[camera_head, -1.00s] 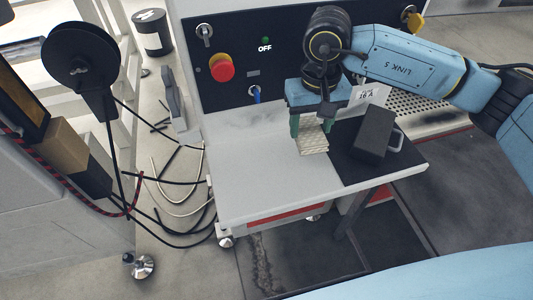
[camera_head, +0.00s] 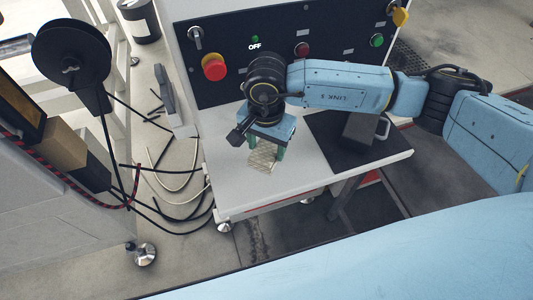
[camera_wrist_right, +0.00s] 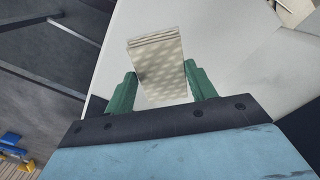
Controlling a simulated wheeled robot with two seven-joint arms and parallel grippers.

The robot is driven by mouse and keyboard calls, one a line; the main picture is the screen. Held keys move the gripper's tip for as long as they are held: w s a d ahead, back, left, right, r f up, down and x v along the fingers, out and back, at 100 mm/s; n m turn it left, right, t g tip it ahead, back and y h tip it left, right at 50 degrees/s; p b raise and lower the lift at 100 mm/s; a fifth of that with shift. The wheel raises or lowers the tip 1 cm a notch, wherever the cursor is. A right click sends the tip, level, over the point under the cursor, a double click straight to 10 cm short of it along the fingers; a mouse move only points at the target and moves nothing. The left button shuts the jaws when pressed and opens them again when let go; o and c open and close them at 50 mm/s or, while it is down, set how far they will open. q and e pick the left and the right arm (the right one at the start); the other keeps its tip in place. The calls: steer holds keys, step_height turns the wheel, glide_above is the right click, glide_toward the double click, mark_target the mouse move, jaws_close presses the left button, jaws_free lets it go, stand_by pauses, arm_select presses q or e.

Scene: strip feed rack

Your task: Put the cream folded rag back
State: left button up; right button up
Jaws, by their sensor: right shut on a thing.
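The cream folded rag (camera_head: 262,158) is a small layered, patterned pad. My right gripper (camera_head: 265,150) is shut on it, with the green fingers on either side, over the left part of the white table top (camera_head: 225,175). In the right wrist view, the rag (camera_wrist_right: 158,65) stands between the two fingertips of the gripper (camera_wrist_right: 162,90). I cannot tell whether the rag touches the table. My left gripper is not in view.
A dark box with a handle (camera_head: 359,132) stands on a black mat (camera_head: 322,124) at the table's right. Behind is a panel with a red emergency button (camera_head: 214,67), a key and lamps. Loose cables (camera_head: 170,185) lie on the floor to the left. The table's front middle is clear.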

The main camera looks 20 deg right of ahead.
mark_target(267, 151)
steer(key=shift+f, duration=2)
steer(key=shift+f, duration=0.1)
steer(key=o, duration=1)
steer(key=shift+c, duration=0.2)
step_height(267, 151, up, 12)
